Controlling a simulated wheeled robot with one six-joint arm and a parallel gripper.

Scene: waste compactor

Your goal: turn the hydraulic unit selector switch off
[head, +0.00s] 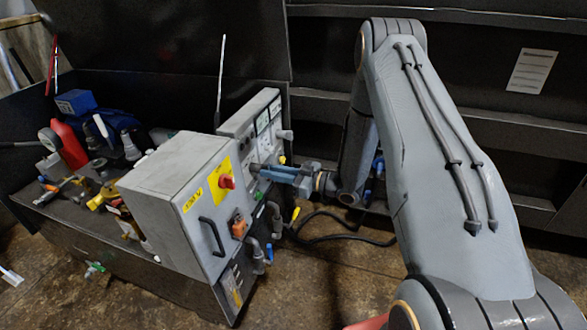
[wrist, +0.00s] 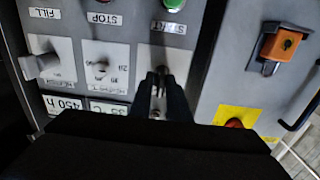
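The grey control panel (head: 258,127) stands behind and beside a grey cabinet in the head view. In the wrist view the panel (wrist: 122,52) appears upside down. In the head view my gripper (head: 258,170) reaches the panel's front from the right.
The cabinet (head: 165,185) carries a red knob (head: 227,182), a handle (head: 211,236) and an orange latch (head: 239,227). Cables and pipes hang below my gripper.

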